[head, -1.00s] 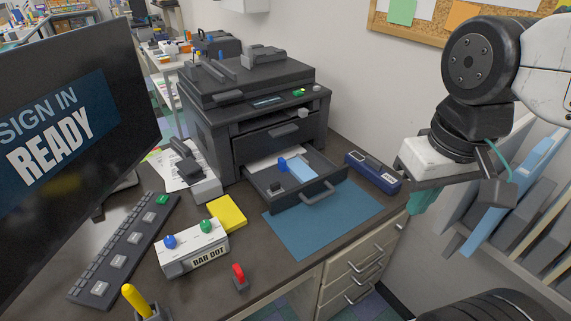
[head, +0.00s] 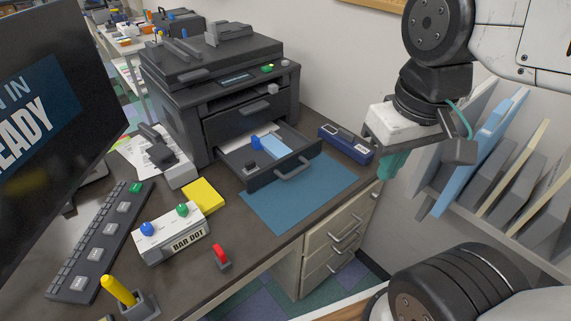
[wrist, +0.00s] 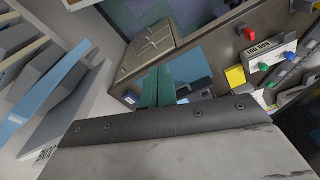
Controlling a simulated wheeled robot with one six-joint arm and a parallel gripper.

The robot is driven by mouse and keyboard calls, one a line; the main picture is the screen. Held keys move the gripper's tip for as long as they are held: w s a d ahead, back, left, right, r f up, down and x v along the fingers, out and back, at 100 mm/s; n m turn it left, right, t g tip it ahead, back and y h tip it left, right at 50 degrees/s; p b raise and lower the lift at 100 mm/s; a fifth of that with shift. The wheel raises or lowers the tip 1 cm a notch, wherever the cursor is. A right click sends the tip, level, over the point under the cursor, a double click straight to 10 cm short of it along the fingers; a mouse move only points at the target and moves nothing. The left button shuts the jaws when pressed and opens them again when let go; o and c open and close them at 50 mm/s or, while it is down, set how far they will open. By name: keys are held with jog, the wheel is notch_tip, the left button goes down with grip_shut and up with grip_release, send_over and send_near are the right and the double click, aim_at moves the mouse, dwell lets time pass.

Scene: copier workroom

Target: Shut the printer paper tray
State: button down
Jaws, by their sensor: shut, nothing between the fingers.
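The black printer (head: 225,85) stands at the back of the dark desk. Its paper tray (head: 262,177) is pulled out at the front, with a handle (head: 294,169) on its front face. Paper, a blue item and a small dark block lie in the tray. My gripper (head: 393,164), with green fingers pointing down, is to the right of the tray and apart from it, beyond the desk's right edge. It is shut and empty. In the wrist view its green fingers (wrist: 157,88) hide part of the blue mat and tray area.
A blue mat (head: 300,200) lies in front of the tray. A dark blue device (head: 345,144) sits right of the printer, near the tray. A "BAR DOT" box (head: 172,238), yellow pad (head: 203,195), red switch (head: 221,257) and keyboard (head: 95,245) are at left. A rack of folders (head: 490,160) stands at right.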

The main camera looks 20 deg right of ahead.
jog(key=c, duration=1.5)
grip_release()
jog(key=shift+f, duration=0.1)
jog(key=shift+o, duration=0.5)
jog(key=shift+w+f+g, duration=0.2)
jog(key=shift+f+g, duration=0.1)
jog(key=shift+f, duration=0.05)
jog(key=m+t, duration=0.1)
jog(key=m, duration=1.3)
send_near(296, 171)
jog(key=shift+y, duration=0.4)
jog(key=shift+w+f, duration=0.2)
jog(key=shift+f, duration=1.15)
jog(key=shift+w+f, duration=0.2)
jog(key=shift+f, duration=1.15)
jog(key=shift+w+f, duration=0.2)
jog(key=shift+f, duration=1.15)
grip_shut()
